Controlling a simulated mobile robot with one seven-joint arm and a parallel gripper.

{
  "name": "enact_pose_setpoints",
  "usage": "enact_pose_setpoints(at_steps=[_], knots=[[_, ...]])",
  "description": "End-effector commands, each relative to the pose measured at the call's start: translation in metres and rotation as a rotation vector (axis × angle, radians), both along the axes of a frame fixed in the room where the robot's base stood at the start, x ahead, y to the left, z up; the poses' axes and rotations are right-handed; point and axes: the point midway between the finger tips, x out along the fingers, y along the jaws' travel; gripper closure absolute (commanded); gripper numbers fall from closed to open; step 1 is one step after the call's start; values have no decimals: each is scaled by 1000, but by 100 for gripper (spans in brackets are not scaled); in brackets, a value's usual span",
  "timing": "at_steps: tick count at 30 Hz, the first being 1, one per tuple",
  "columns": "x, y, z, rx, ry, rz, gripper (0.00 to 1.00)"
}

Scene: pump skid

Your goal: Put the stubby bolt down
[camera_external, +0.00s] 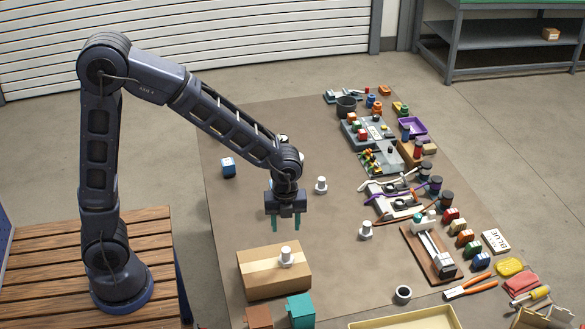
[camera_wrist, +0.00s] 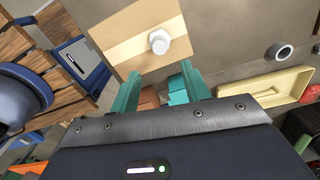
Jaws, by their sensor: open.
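A pale bolt with a wide head (camera_external: 286,255) stands on the cardboard box (camera_external: 262,284) at the front; it also shows in the wrist view (camera_wrist: 159,42) on the taped box top (camera_wrist: 118,38). Two similar pale bolts stand on the brown mat, one behind my gripper (camera_external: 321,185) and one to the right (camera_external: 366,230). Which of them is the stubby one I cannot tell for sure. My gripper (camera_external: 286,224) points down, open and empty, above and behind the box. In the wrist view its teal fingers (camera_wrist: 155,88) are apart with nothing held between them.
A blue cube (camera_external: 228,167) sits at the mat's left. Brown (camera_external: 259,317) and teal (camera_external: 301,311) blocks stand in front of the box. A dark-mouthed cup (camera_external: 403,294) and a cream tray (camera_external: 405,320) lie front right. Many tools and fixtures crowd the right side; the mat's middle left is clear.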

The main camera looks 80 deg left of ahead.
Motion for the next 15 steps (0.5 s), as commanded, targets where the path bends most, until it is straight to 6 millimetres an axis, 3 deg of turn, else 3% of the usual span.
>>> enact_pose_setpoints(at_steps=[7, 15], knots=[[-23, 4, 36, 9, -46, 167, 53], [-77, 13, 93, -8, -135, 536, 53]])
